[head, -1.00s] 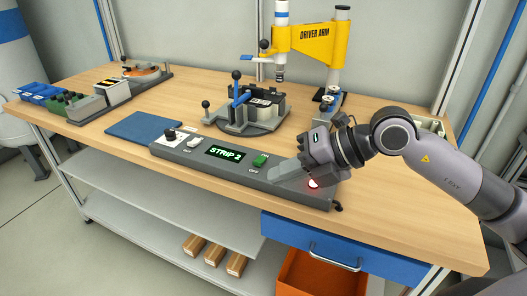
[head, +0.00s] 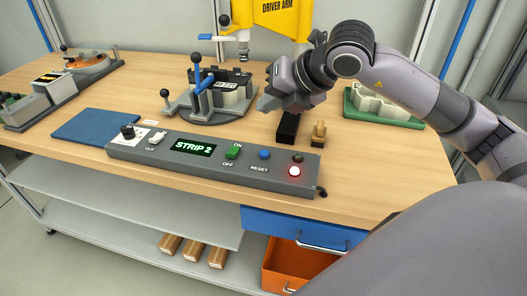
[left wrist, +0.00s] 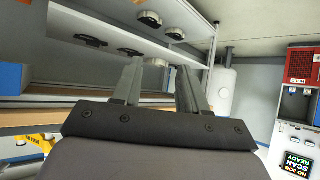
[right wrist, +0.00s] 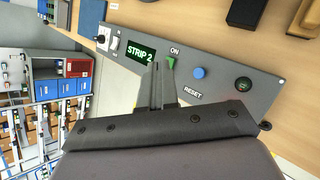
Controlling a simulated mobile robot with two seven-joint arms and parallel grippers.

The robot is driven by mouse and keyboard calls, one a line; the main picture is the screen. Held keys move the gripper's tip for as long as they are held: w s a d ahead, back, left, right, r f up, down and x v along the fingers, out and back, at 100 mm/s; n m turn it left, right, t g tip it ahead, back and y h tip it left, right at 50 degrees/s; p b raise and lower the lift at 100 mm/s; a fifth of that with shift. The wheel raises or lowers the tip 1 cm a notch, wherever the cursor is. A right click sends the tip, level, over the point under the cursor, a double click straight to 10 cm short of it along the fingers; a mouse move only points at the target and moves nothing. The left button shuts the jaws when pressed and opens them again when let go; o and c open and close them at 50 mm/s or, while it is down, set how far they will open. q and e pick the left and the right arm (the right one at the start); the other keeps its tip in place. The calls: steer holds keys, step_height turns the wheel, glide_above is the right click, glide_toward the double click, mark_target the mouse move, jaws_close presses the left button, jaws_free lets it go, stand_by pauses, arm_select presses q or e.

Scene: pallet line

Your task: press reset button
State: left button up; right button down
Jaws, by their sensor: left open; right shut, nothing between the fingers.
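The blue reset button (head: 264,154) is on the grey control panel (head: 215,172), right of the green ON/OFF switch (head: 232,153). It also shows in the right wrist view (right wrist: 199,72), with RESET printed beside it. The display (head: 194,146) reads STRIP 2. A lamp (head: 294,171) at the panel's right end glows whitish red. My right gripper (head: 268,102) is shut and empty, behind and above the panel, apart from the button. Its fingers (right wrist: 156,86) point toward the panel in the right wrist view. My left gripper (left wrist: 158,82) is open and empty, seen only in its wrist view.
Behind the panel stand a fixture with a blue lever (head: 205,90), a black block (head: 288,126) and a green tray (head: 375,108). A blue mat (head: 95,126) lies at the left. The yellow driver arm (head: 283,15) is at the back. The tabletop right of the panel is clear.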

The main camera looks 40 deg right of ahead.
steer(key=f, duration=0.2)
steer(key=b, duration=0.5)
glide_above(268, 154)
step_height(268, 154, down, 5)
steer(key=shift+f, duration=0.5)
steer(key=shift+f+b, duration=0.35)
steer(key=shift+b, duration=0.2)
arm_select(q)
steer(key=f, duration=0.3)
steer(key=d+f, duration=0.1)
steer(key=shift+w+d+f, duration=0.1)
steer(key=shift+w+f, duration=0.1)
steer(key=shift+w, duration=0.05)
steer(key=shift+w+r, duration=0.15)
steer(key=shift+r, duration=0.05)
steer(key=shift+f, duration=0.15)
